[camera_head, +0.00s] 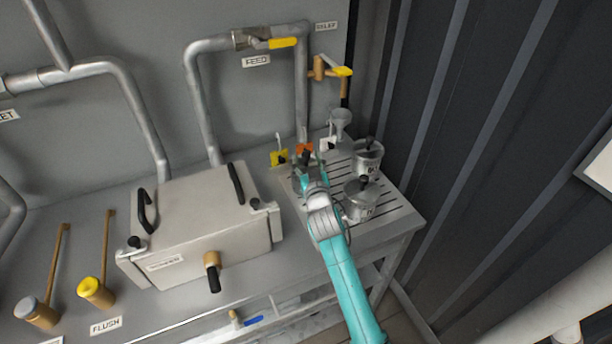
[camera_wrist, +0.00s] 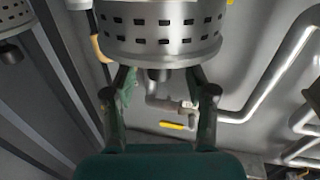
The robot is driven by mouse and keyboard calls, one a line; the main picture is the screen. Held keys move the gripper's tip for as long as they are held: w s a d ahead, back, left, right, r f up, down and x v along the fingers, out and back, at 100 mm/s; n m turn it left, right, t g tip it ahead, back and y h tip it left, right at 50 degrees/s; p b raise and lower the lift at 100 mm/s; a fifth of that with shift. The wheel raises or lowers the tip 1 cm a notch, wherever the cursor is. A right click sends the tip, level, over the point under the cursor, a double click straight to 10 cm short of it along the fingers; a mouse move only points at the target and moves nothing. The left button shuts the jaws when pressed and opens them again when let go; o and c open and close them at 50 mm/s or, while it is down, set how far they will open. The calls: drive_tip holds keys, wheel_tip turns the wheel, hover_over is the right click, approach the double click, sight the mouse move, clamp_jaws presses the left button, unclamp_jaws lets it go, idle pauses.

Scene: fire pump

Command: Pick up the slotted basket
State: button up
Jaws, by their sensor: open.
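A metal slotted basket (camera_wrist: 160,32) fills the top middle of the wrist view, with rows of slots and a plain rim. It appears upside down there, with a dark knob below the rim. My gripper (camera_wrist: 158,82) is open, with one finger on each side of the knob area; I see no clear contact. In the head view my gripper (camera_head: 304,168) is over the left part of the slatted rack. My gripper and wrist hide what lies directly under them, and I cannot pick out this basket there.
Two metal pots with black knobs, one at the back (camera_head: 368,160) and one nearer (camera_head: 361,203), stand on the slatted rack (camera_head: 398,219) right of my arm. A grey box (camera_head: 205,225) with handles is to the left. Pipes and a dark corrugated wall (camera_head: 480,120) bound the space.

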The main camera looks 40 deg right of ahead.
drive_tip(key=shift+x, duration=1.25)
clamp_jaws()
drive_tip(key=shift+s+r, duration=0.1)
